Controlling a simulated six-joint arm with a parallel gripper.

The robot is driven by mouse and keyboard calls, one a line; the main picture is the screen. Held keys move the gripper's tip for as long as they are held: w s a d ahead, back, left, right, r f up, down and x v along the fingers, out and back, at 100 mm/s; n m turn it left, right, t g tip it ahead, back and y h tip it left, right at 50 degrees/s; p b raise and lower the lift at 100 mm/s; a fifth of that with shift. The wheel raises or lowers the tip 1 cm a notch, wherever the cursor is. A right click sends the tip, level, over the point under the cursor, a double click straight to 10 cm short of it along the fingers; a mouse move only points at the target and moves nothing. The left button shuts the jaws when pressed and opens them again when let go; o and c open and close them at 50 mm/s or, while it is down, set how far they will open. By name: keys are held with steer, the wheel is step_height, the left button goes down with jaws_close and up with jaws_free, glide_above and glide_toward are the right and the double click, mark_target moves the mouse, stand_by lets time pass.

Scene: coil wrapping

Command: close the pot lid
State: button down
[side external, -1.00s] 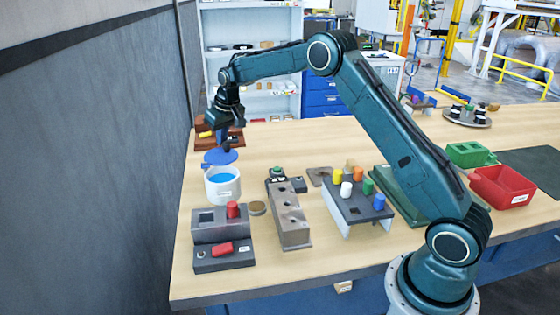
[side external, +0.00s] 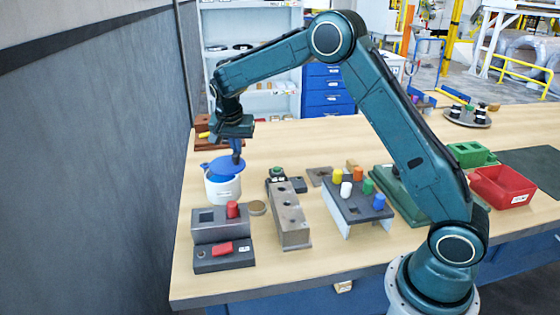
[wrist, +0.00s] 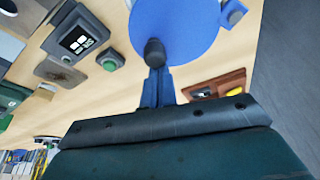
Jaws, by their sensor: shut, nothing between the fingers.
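The white pot (side external: 224,188) stands near the left end of the table. Its blue lid (side external: 222,164) is tilted over the pot's mouth, with its back edge at the far rim and a gap at the front left. The lid also shows as a blue disc in the wrist view (wrist: 178,22), with a small blue tab at its edge. My gripper (side external: 237,160) points down at the lid's right side, fingers shut with nothing between them. In the wrist view the dark fingertips (wrist: 155,50) overlap the lid's edge; whether they touch it I cannot tell.
A grey block with a red cylinder (side external: 232,210) stands just in front of the pot. A grey holed block (side external: 290,220) and a rack of coloured pegs (side external: 356,200) stand to the right. A brown box (side external: 203,143) is behind. The grey wall is close on the left.

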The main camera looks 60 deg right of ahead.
mark_target(243, 166)
steer(key=s+a+m+g, duration=0.1)
steer(key=a+m, duration=0.1)
steer(key=m, duration=0.1)
steer(key=shift+s, duration=0.2)
steer(key=a+m, duration=0.1)
steer(key=s+a+m, duration=0.1)
steer(key=shift+m+g, duration=0.4)
steer(key=shift+s+a, duration=0.1)
steer(key=shift+a, duration=0.5)
steer(key=shift+d, duration=0.5)
steer(key=d, duration=0.3)
steer(key=shift+s, duration=0.25)
steer(key=v, duration=1)
steer(key=shift+w, duration=0.2)
